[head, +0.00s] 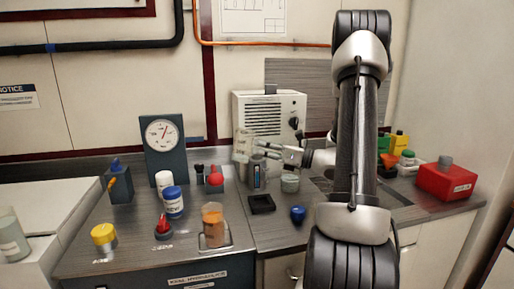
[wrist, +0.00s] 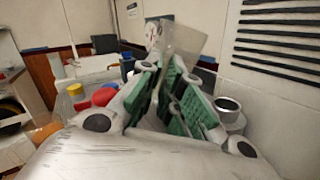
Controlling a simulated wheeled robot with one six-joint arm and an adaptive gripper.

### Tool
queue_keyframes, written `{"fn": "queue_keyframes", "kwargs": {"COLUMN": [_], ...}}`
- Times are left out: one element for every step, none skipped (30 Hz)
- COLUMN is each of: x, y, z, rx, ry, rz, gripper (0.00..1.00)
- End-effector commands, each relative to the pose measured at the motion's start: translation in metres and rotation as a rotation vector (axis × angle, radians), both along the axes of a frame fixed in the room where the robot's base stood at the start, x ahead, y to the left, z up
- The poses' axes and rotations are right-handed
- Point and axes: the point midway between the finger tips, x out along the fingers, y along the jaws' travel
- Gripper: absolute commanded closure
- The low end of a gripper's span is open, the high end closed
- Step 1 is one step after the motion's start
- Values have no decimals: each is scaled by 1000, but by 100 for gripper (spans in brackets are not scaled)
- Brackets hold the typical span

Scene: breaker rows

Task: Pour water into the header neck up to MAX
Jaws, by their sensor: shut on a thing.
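My gripper (head: 264,150) is shut on a clear, pale beaker (head: 242,144), held above the counter in front of the white louvred unit. In the wrist view the green-padded fingers (wrist: 176,80) close on the see-through beaker (wrist: 186,42), which looks tilted there. The water level in it cannot be made out. A grey-blue upright block with a pale strip (head: 257,178) stands just below my gripper; it may be the header, but its neck and MAX mark are not readable. A short grey round pot (head: 290,183) stands to its right.
A jar of orange liquid (head: 214,226), white and blue-capped bottles (head: 173,203), a red knob (head: 163,228) and a dial gauge (head: 163,136) stand to the left. A black tray (head: 261,203) and blue cup (head: 298,214) lie in front. A red box (head: 447,181) is far right.

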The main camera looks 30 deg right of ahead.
Motion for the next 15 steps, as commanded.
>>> {"fn": "queue_keyframes", "kwargs": {"x": [-2, -3, -4, -5, -6, -7, -7, -8, -8, -8, -9, -9, -9, -9, -9], "y": [3, 5, 7, 9, 10, 11, 12, 13, 13, 14, 14, 15, 15, 15, 15], "z": [0, 0, -1, -2, -3, -4, -4, -5, -6, -6, -6, -5, -4, -2, 2], "rx": [-55, -88, -128, -156, -182, -212, -232, -248, -268, -280, -291, -302, -307, -312, -315], "ry": [-25, -38, -54, -66, -76, -89, -98, -105, -114, -118, -123, -128, -130, -133, -136], "rz": [-4, -6, -9, -11, -12, -14, -15, -17, -18, -19, -20, -20, -20, -20, -21], "gripper": [100, 100, 100, 100, 100, 100, 100, 100, 100, 100, 100, 100, 100, 100, 100]}}
